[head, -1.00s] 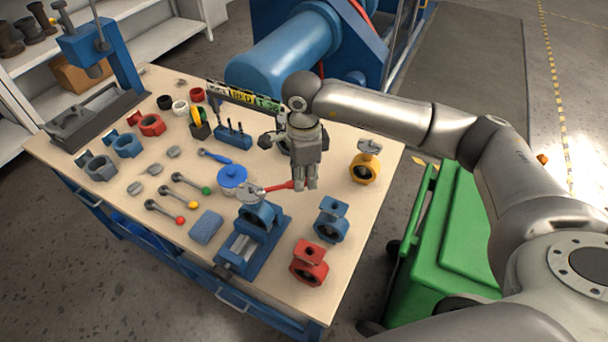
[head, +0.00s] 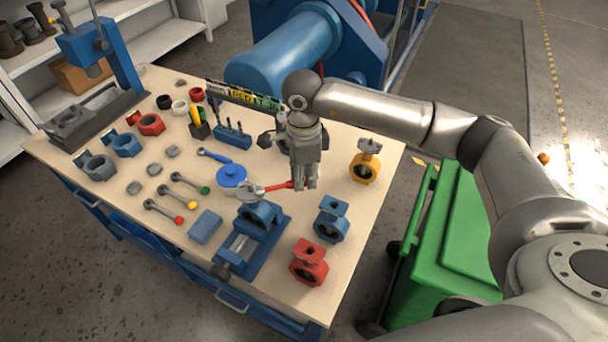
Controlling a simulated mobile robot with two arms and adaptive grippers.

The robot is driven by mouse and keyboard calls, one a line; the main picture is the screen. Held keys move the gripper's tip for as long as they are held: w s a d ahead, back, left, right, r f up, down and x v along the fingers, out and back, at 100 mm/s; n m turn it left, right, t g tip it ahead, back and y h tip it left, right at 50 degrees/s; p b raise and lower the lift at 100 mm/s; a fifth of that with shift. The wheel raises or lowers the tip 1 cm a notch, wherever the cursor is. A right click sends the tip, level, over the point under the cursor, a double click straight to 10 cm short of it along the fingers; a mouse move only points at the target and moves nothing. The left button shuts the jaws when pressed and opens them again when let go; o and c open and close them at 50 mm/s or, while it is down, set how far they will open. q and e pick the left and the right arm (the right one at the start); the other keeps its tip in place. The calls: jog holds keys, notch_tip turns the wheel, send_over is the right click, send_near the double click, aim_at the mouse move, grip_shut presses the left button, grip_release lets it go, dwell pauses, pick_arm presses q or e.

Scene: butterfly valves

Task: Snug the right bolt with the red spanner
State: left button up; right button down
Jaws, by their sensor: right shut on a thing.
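The red spanner (head: 277,187) is held in my right gripper (head: 306,186), which is shut on its handle end. The spanner points left, and its head end is at the grey top (head: 248,190) of a blue butterfly valve (head: 259,214). That valve is held in a blue vise (head: 250,247) at the front of the bench. The bolts are too small to make out, so I cannot tell whether the spanner sits on the right one. My left gripper is not in view.
On the wooden bench (head: 292,300), a blue valve (head: 331,219), a red valve (head: 309,263) and a yellow valve (head: 365,167) stand right of the vise. A blue round pot (head: 231,176) is close left of the spanner. A green bin (head: 440,240) stands right of the bench.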

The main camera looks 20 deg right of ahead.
jog(key=shift+s+f, duration=0.15)
jog(key=shift+s, duration=0.05)
jog(key=s+a+m, duration=0.4)
jog(key=s+m, duration=0.2)
jog(key=m, duration=0.3)
jog(key=shift+s+a+m, duration=0.3)
jog(key=shift+s+a, duration=0.1)
dwell(1.9)
jog(key=shift+f, duration=0.1)
jog(key=shift+s+a+m+p, duration=0.3)
jog(key=shift+a+m, duration=0.2)
jog(key=shift+m, duration=0.1)
dwell(0.4)
